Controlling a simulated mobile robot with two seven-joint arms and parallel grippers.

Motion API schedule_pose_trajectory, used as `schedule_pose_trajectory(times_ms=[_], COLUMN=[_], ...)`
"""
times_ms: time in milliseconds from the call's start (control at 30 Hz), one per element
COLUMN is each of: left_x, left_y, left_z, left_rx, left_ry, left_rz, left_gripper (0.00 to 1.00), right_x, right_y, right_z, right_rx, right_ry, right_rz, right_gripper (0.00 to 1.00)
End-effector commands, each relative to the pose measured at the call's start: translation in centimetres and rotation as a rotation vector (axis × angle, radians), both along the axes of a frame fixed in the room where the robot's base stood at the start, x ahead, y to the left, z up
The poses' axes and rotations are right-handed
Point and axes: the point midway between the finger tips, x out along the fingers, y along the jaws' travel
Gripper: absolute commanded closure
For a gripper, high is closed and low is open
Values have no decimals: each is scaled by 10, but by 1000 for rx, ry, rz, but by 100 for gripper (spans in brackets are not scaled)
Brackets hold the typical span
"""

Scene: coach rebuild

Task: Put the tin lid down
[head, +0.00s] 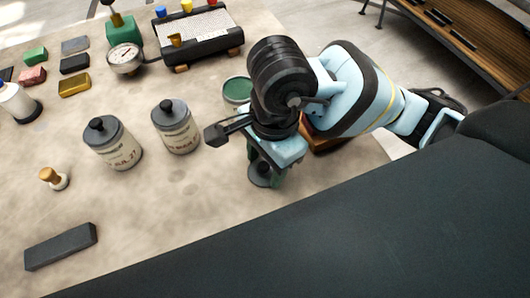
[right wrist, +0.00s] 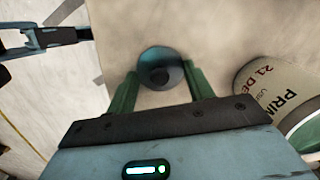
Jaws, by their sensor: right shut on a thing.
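My right gripper (head: 264,172) points down over the front right of the table. Its green fingers are shut on the round grey tin lid (head: 259,178). The lid also shows between the fingertips in the right wrist view (right wrist: 160,66), with a dark knob at its middle. I cannot tell whether the lid touches the table. A tin without a lid (head: 237,88), green inside, stands behind the gripper, partly hidden by my arm. A labelled tin (right wrist: 285,88) shows at the right of the wrist view.
Two lidded tins (head: 112,143) (head: 176,127) stand left of the gripper. A wooden-handled stamp (head: 53,178) and a dark bar (head: 61,247) lie further left. A gauge (head: 125,58) and a pegged box (head: 199,38) are behind. The front middle table is clear.

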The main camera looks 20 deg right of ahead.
Motion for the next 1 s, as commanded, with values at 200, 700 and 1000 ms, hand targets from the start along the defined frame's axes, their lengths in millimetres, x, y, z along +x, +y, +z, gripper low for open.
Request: schedule_pose_trajectory(times_ms=[200,700,1000], left_x=[6,0,3], left_y=[-1,-1,-1], left_z=[3,0,5], left_rx=[-2,-2,-2], left_ry=[-13,-2,-10], left_rz=[1,1,2], left_gripper=[64,64,64], right_x=[0,0,2], right_y=[0,0,-2], right_z=[1,-1,22], right_rx=[0,0,2], right_ry=[-2,-2,-7], right_rz=[0,0,-1], right_gripper=[69,26,26])
